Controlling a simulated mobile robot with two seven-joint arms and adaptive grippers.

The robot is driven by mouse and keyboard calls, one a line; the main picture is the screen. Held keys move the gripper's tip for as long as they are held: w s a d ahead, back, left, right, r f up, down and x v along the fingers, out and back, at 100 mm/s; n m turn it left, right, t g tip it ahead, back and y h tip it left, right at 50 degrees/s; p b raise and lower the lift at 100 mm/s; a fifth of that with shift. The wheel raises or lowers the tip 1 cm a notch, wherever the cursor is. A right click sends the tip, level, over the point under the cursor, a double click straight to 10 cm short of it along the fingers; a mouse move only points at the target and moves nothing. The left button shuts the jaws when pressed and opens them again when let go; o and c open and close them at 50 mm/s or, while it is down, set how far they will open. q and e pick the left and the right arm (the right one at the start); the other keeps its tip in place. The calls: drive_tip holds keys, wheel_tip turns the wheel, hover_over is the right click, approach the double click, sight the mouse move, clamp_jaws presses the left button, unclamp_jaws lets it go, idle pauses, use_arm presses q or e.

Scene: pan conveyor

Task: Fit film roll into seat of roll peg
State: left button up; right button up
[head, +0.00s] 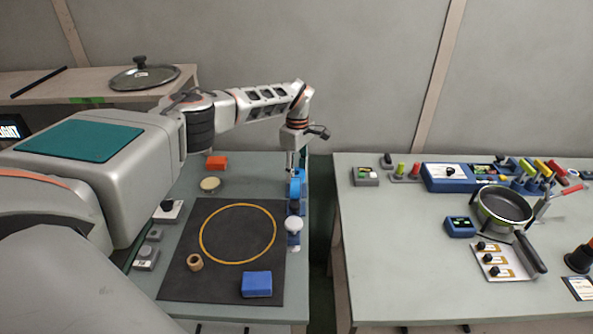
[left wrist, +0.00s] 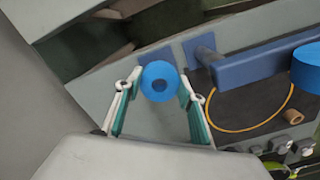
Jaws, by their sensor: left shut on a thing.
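My left gripper (head: 292,170) reaches down at the right edge of the left table. In the left wrist view its fingers (left wrist: 160,96) stand on either side of a round blue film roll (left wrist: 160,76) with a dark centre, and are shut on it. In the head view the blue roll (head: 296,187) shows just below the gripper. A darker blue stand, which looks like the roll peg's (left wrist: 255,64), lies beside the roll, with an upright post at its near end. Whether the roll touches the stand or peg I cannot tell. My right gripper is not in view.
A dark mat (head: 178,280) carries a yellow ring (head: 203,232), a small wooden ring (head: 195,262) and a blue block (head: 257,284). A white knob (head: 293,226) stands near the table edge. A gap separates the right table (head: 400,270), which holds a pan (head: 503,206).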

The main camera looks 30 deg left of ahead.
use_arm(q)
drive_tip(key=shift+f+b, duration=1.6)
drive_tip(key=shift+f, duration=0.8)
drive_tip(key=o, duration=1.1)
drive_tip(key=shift+o, duration=0.2)
wheel_tip(320, 180, up, 12)
